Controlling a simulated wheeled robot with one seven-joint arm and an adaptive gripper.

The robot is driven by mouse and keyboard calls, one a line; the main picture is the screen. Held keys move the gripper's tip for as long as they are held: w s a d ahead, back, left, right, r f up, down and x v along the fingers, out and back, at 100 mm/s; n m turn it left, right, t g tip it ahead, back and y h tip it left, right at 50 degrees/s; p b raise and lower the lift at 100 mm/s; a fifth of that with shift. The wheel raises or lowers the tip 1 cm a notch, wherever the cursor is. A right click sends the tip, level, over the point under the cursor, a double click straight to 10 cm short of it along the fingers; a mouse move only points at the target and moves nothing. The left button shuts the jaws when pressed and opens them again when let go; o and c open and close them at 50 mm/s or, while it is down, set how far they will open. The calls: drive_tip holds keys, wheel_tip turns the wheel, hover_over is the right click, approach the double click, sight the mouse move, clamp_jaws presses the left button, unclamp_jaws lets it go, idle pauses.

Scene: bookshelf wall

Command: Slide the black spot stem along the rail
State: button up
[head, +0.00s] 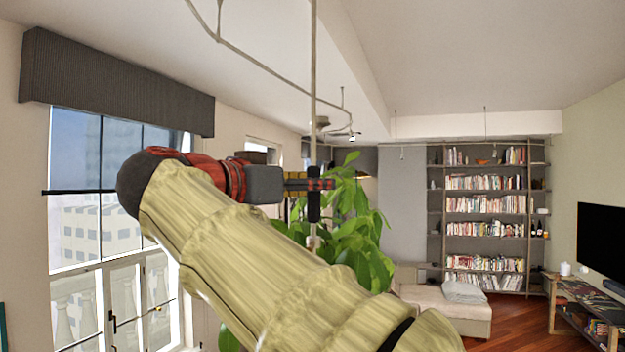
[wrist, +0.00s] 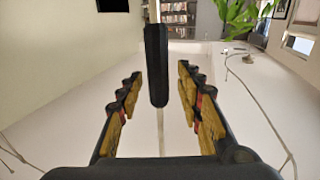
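The black spot stem (head: 314,207) hangs upright on a thin pale rod (head: 313,80) that runs up toward the ceiling. In the head view my gripper (head: 312,183) is level with the stem and partly covers it. In the wrist view the stem (wrist: 156,65) shows between the two fingers of my gripper (wrist: 160,75), with a clear gap on each side. The fingers are open and hold nothing. The rail (head: 262,60) is a thin bent track under the ceiling. Where the rod meets the rail is out of view.
A tall leafy plant (head: 362,235) stands behind the gripper. Windows (head: 110,215) with a dark valance (head: 115,82) are at the left. A bookshelf (head: 487,205), a pale bench (head: 445,303) and a television (head: 603,240) are farther back. Wooden floor is clear before the shelf.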

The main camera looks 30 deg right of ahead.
drive_tip(key=shift+d, duration=0.5)
drive_tip(key=shift+a, duration=0.1)
drive_tip(key=shift+w, duration=0.1)
clamp_jaws()
